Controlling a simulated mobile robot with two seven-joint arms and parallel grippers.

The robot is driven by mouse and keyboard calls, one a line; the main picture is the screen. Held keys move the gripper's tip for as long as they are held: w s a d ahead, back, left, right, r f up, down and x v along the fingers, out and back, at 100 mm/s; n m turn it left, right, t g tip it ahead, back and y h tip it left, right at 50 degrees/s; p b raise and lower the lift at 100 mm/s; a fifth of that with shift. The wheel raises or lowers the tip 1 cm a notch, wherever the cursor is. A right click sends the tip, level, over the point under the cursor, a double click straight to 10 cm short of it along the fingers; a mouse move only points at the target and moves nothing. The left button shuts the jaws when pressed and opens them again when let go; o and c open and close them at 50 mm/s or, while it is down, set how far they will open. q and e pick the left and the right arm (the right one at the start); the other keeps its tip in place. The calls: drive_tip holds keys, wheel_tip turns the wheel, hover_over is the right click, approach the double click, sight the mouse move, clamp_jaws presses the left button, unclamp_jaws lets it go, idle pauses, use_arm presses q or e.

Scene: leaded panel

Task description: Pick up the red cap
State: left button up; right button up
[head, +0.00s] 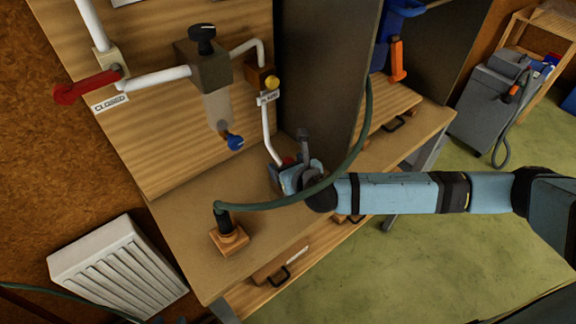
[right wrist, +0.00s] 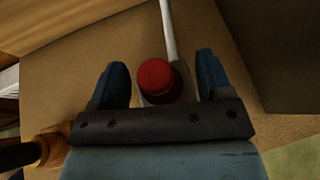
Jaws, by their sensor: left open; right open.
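The red cap (right wrist: 155,77) is round and sits upright on a grey fitting at the lower end of a white pipe (right wrist: 168,30), in the right wrist view. It lies between the two dark blue fingers of my right gripper (right wrist: 161,70), with a gap on both sides. In the head view the red cap (head: 289,161) is partly hidden by my right gripper (head: 296,174), which is open over the bench.
A green hose (head: 290,202) arches past my right gripper to a wooden block (head: 229,238) on the bench. A dark upright panel (head: 325,75) stands close behind the gripper. A red lever (head: 88,87), valve block (head: 203,68) and white radiator (head: 118,266) are left.

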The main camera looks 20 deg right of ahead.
drive_tip(key=c, duration=1)
drive_tip(key=shift+o, duration=0.2)
